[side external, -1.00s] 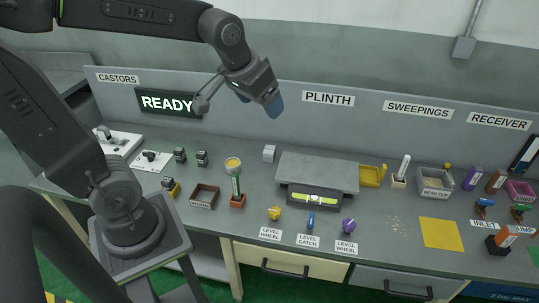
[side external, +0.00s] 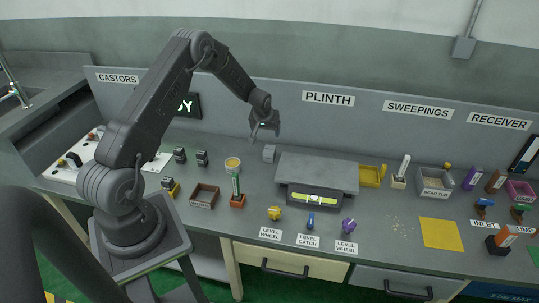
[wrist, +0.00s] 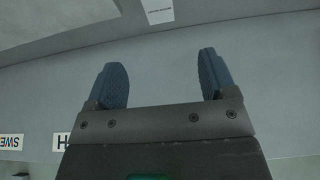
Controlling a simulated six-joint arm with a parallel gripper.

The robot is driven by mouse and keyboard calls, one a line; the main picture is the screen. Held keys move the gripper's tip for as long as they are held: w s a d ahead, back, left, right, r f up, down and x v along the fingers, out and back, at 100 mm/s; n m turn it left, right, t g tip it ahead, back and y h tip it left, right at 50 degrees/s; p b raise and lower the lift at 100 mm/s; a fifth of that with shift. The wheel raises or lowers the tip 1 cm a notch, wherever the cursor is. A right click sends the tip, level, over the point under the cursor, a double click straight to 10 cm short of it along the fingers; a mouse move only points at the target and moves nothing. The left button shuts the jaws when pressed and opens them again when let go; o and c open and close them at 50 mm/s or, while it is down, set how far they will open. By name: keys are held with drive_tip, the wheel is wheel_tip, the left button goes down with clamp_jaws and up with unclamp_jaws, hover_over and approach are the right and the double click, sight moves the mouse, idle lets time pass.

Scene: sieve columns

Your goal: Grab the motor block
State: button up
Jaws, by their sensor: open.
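My gripper (side external: 265,130) is above the back of the bench, left of the PLINTH sign and in front of the back panel. In the wrist view my gripper (wrist: 162,72) has its two blue fingers wide apart, with nothing between them. No object carries a readable motor block label, so I cannot tell for certain which it is. An orange block on a dark base (side external: 499,241) stands at the far right.
Yellow, blue and purple parts (side external: 310,220) line the front. A bead tub (side external: 435,183) and yellow mat (side external: 441,233) are right. A sink lies far left.

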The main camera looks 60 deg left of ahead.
sight(269, 150)
drive_tip(key=x, duration=0.9)
drive_tip(key=shift+s+a+f, duration=0.15)
drive_tip(key=shift+a+f, duration=0.05)
drive_tip(key=shift+f, duration=0.15)
drive_tip(key=x, duration=0.2)
drive_tip(key=d+x, duration=0.1)
drive_tip(key=x, duration=0.1)
drive_tip(key=shift+f, duration=0.25)
drive_tip(key=shift+a+f, duration=0.25)
drive_tip(key=shift+f, duration=0.3)
drive_tip(key=c, duration=1.2)
drive_tip(key=shift+w+r, duration=0.1)
drive_tip(key=shift+w, duration=0.15)
drive_tip(key=shift+c, duration=0.5)
drive_tip(key=shift+r, duration=0.1)
